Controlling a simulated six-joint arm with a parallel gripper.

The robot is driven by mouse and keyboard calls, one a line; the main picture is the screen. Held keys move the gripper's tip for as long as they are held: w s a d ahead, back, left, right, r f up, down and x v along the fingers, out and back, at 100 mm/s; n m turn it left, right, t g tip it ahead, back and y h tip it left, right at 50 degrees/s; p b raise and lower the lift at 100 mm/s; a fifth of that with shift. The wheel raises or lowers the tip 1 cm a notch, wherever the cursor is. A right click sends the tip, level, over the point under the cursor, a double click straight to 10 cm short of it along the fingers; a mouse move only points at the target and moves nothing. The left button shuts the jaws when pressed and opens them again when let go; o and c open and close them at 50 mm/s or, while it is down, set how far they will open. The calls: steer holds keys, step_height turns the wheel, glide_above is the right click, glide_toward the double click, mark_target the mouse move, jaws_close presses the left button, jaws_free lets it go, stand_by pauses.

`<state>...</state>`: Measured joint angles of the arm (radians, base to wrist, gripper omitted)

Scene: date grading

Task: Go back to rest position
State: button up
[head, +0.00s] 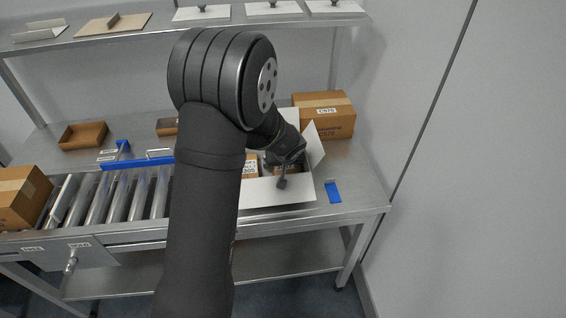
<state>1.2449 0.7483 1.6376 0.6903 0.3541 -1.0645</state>
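My gripper (281,172) is at the end of my dark arm, over the open white box (272,192) on the metal bench. Its fingers are small and partly hidden by the wrist, so I cannot tell whether they are open or shut, or whether they hold anything. Small brown cartons show inside the white box, one at the left (250,166) and one under my gripper (312,187). My arm hides the left part of the white box.
A closed brown carton (335,121) stands behind the white box. A roller conveyor (110,197) with a blue bar (135,163) lies at the left, with another carton (18,197) at its end. A shelf (160,29) spans above. A wall (480,170) bounds the right side.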

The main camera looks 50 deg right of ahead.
steer(key=shift+o, duration=1.2)
steer(key=shift+a+f, duration=0.15)
steer(key=shift+f, duration=0.15)
steer(key=shift+r, duration=0.1)
steer(key=shift+r, duration=0.6)
step_height(320, 180, up, 11)
stand_by(0.3)
steer(key=shift+f, duration=3.7)
steer(key=shift+r, duration=0.1)
